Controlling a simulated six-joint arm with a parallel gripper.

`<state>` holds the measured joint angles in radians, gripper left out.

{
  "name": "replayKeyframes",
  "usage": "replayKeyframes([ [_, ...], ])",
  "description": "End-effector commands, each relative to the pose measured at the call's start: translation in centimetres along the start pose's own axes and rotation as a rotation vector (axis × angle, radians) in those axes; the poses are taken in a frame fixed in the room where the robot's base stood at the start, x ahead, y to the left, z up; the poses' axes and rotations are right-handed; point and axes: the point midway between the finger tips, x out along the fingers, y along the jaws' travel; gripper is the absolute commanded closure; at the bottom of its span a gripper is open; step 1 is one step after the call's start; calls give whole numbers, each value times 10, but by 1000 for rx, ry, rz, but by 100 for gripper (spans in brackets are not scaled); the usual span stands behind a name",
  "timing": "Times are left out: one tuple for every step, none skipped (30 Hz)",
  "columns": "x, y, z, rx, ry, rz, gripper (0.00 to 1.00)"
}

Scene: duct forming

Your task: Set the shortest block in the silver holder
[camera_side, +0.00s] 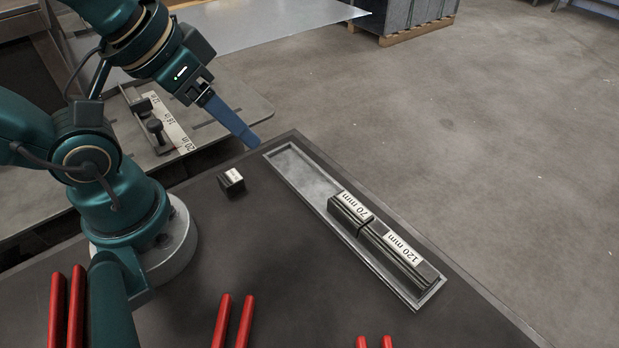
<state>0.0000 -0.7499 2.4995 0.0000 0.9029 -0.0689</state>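A small dark block (231,182) with a white label on top stands on the dark table, left of the silver holder. It is the shortest block in view; its label is too small to read. The silver holder (302,176) is a long shallow tray running from upper left to lower right. Its upper-left part is empty. A 70 mm block (349,212) and a longer 120 mm block (399,252) lie end to end in its lower-right part. My gripper (250,138), with blue fingers, is in the air above the small block and the holder's far end. Its fingers overlap in this view, and I see nothing held.
Red rods stick up along the near edge, in pairs at the left (67,305), middle (233,320) and right (374,342). A metal table with a ruler gauge (168,125) stands behind. The table between the small block and the holder is clear.

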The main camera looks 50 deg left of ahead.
Motion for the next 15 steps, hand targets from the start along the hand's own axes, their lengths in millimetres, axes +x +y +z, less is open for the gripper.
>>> replayKeyframes([
  [-1,0,0,-60,-1,0,22],
  [-1,0,-1,-110,-2,0,22],
  [0,-1,-1,-195,-15,-5,22],
  [1,-3,-1,-275,-33,-15,22],
  [3,-6,-2,-364,-52,-29,22],
  [7,-11,-2,-494,-81,-54,22],
  [10,-15,-2,-598,-106,-77,22],
  [14,-20,-2,-703,-131,-103,22],
  [18,-27,-1,-846,-165,-143,22],
  [22,-33,0,-952,-190,-176,22],
  [26,-38,1,-1049,-213,-208,22],
  [31,-46,3,-1161,-241,-248,22],
  [34,-50,4,-1230,-260,-275,22],
  [36,-55,6,-1291,-278,-300,22],
  [40,-60,8,-1355,-299,-328,22],
])
